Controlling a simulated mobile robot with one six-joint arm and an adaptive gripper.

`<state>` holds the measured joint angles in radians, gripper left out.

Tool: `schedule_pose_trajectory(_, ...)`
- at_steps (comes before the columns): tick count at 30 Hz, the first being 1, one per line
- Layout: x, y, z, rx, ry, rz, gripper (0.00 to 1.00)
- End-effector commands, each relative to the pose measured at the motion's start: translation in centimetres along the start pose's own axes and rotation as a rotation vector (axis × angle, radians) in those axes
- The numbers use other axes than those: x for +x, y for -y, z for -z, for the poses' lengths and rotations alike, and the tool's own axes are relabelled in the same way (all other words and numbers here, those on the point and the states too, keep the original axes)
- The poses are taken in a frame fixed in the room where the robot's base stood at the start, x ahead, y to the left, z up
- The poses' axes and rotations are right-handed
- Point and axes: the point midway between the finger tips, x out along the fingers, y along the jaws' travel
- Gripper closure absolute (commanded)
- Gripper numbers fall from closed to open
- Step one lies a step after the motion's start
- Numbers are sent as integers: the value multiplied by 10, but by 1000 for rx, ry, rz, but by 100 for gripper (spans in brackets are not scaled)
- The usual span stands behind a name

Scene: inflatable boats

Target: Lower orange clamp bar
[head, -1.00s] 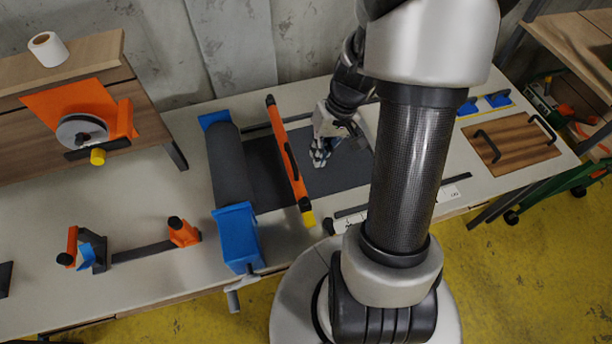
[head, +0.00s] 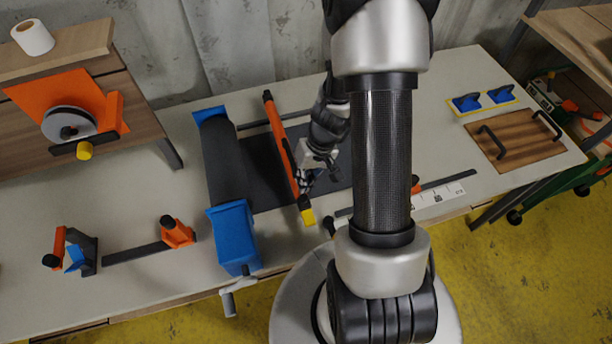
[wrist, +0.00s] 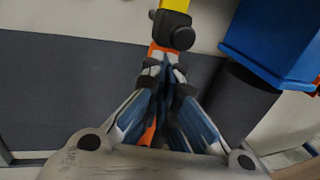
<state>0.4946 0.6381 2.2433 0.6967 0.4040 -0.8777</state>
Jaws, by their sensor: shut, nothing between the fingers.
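The orange clamp bar (head: 280,140) runs from the back of the bench to the front over a dark grey mat (head: 262,178). It has a black strip along it and a yellow front end (head: 308,217). My gripper (head: 304,184) is shut and empty, at the right side of the bar near its front part. In the wrist view my closed fingers (wrist: 163,85) overlap the orange bar (wrist: 159,50), with its black knob (wrist: 174,31) and yellow end just beyond. Whether they touch the bar, and its height over the mat, I cannot tell.
A dark roller (head: 222,160) with blue end blocks (head: 233,235) and a crank stands left of the bar. A ruler strip (head: 438,199) lies to the right.

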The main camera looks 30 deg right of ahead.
Motion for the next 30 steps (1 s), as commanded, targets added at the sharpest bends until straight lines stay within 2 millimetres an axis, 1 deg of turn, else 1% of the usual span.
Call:
schedule_pose_trajectory(8,0,0,0,0,0,0,100)
schedule_pose_trajectory(13,6,-2,0,0,0,0,100)
schedule_pose_trajectory(17,20,-5,0,0,0,1,100)
schedule_pose_trajectory(27,66,-18,0,0,1,0,100)
schedule_pose_trajectory(30,74,-20,-1,0,1,0,100)
